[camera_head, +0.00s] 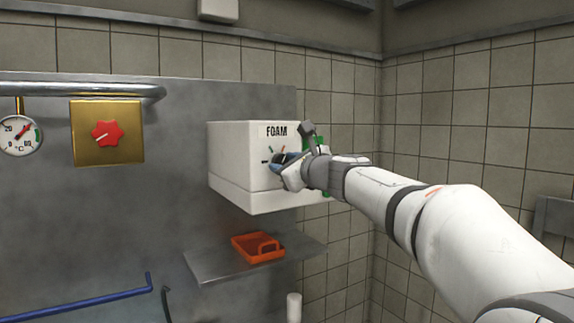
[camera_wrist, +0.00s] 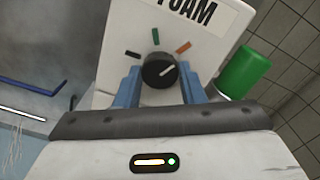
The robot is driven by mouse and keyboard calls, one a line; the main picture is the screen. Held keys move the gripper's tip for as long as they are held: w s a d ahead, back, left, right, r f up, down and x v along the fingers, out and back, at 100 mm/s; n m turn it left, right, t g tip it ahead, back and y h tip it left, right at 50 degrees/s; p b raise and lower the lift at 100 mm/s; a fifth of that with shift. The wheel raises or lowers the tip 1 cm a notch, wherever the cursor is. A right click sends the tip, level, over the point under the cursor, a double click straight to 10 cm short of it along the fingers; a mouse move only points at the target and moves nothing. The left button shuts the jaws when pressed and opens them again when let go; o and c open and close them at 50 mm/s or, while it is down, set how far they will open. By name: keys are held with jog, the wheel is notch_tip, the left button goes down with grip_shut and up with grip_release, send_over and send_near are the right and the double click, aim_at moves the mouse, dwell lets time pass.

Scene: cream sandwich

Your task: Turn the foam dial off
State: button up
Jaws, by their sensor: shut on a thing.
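The foam dial (camera_wrist: 158,70) is a round black knob with a white pointer line, on the front of a white box labelled FOAM (camera_head: 232,150). In the wrist view, black, green and orange marks surround it, and its pointer aims to the upper right, roughly toward the orange mark. My gripper (camera_wrist: 160,78) has its two blue fingers on either side of the knob and is shut on it. In the head view my gripper (camera_head: 281,161) reaches the box front from the right and mostly hides the dial.
A green cylinder (camera_wrist: 243,72) is close to the right of the box. An orange tray (camera_head: 250,256) sits on a metal shelf (camera_head: 205,269) below. A red knob on a brass plate (camera_head: 90,150) and a gauge (camera_head: 20,135) are at left.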

jog(key=n+b, duration=0.5)
jog(key=shift+f+n, duration=0.15)
jog(key=shift+n, duration=0.15)
jog(key=n+b, duration=0.5)
jog(key=n, duration=0.1)
jog(key=shift+n, duration=0.3)
jog(key=n+b, duration=0.6)
jog(key=n, duration=0.5)
jog(key=shift+n, duration=0.3)
jog(key=o, duration=1)
jog(key=shift+d+b, duration=0.1)
jog(key=shift+b, duration=0.2)
